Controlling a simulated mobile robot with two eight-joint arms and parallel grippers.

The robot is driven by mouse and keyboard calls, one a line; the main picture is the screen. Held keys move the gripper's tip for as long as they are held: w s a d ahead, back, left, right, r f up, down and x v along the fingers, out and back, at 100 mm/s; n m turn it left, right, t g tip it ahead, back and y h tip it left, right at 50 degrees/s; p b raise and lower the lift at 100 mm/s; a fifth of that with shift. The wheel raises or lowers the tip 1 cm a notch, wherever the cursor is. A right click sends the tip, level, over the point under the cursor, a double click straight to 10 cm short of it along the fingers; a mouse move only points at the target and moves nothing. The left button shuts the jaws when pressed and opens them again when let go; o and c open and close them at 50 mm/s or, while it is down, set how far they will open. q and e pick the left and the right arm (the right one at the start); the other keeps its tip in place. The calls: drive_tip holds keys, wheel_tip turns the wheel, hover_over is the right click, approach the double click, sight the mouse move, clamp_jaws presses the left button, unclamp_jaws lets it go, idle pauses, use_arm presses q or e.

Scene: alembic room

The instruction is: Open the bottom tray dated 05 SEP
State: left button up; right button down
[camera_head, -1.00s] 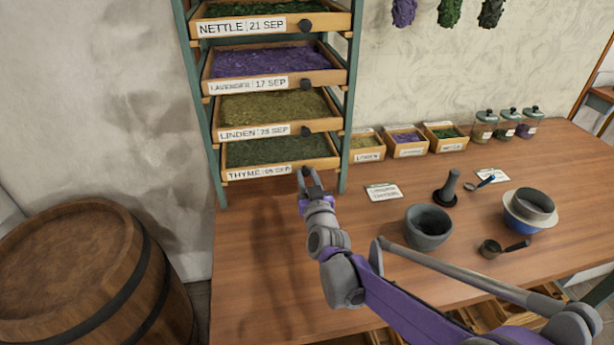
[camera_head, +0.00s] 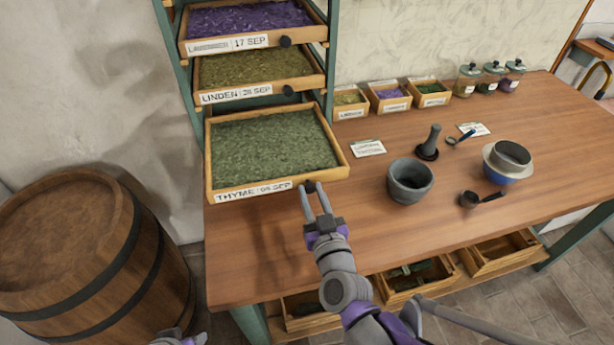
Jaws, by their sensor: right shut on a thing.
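The bottom tray (camera_head: 327,171) holds green herb and carries a label reading THYME with a SEP date that looks like 05. It is pulled well out of the teal rack (camera_head: 196,100) over the table. My right gripper (camera_head: 313,188) is shut on the dark knob at the right of the tray's front; the fingers partly hide the knob. A small part of my left arm (camera_head: 180,338) shows at the bottom edge; its jaws cannot be made out.
Trays labelled LINDEN (camera_head: 311,83) and 17 SEP (camera_head: 312,35) sit above, in the rack. A barrel (camera_head: 90,240) stands at the left. The table's front is clear.

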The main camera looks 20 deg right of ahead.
drive_tip(key=shift+s, duration=0.35)
drive_tip(key=c, duration=0.6)
unclamp_jaws()
